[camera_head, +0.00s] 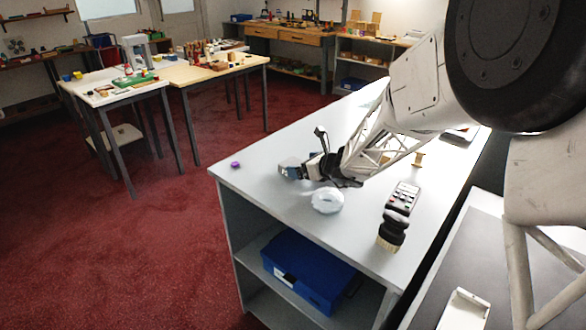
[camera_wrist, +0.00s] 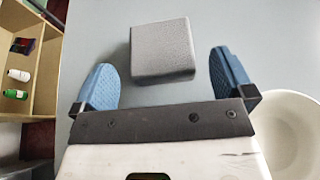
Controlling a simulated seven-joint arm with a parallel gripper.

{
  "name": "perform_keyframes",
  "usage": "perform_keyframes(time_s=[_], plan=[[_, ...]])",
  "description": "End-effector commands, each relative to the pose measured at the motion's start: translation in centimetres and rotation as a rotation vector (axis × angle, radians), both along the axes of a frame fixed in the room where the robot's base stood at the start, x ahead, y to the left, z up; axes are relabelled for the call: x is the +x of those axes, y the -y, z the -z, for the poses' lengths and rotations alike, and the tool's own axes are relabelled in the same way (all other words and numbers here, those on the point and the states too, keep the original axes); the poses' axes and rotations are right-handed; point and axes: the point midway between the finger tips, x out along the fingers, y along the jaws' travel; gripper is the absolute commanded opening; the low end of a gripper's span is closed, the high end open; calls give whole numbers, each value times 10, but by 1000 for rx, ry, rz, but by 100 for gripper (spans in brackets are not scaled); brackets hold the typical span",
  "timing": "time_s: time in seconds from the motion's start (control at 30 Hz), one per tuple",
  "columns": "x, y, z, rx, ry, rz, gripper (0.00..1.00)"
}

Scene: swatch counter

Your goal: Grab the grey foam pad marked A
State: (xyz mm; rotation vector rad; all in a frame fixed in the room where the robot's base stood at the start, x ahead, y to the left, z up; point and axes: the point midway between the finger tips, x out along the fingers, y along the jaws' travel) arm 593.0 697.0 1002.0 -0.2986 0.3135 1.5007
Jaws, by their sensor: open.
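A grey foam pad (camera_wrist: 162,50) lies on the pale counter in the wrist view, with rounded edges and a rough top. No letter A shows on the faces I can see. My gripper (camera_wrist: 166,78) is open, with one blue finger on each side of the pad's near part and a gap on both sides. Most of the pad lies beyond the fingertips' line or level with it; the exact height of the fingers above the counter is hard to tell. In the head view my gripper (camera_head: 300,170) is low over the counter, and the pad there is partly hidden by the fingers.
A white round bowl (camera_head: 327,201) stands close by my gripper; its rim shows in the wrist view (camera_wrist: 262,97). A purple item (camera_head: 235,165) lies near the counter's left corner. A black remote (camera_head: 403,197), a brush (camera_head: 390,238) and a wooden spool (camera_head: 419,159) are to the right.

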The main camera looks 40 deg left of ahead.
Motion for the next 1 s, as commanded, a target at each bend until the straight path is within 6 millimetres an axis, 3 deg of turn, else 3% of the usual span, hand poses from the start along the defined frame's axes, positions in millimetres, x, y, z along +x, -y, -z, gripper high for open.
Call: perform_keyframes(time_s=[0.27,0.7,1.0], plan=[[0,-5,2,0,0,-1,100],[2,-41,17,0,0,-1,100],[2,-48,20,0,0,0,100]])
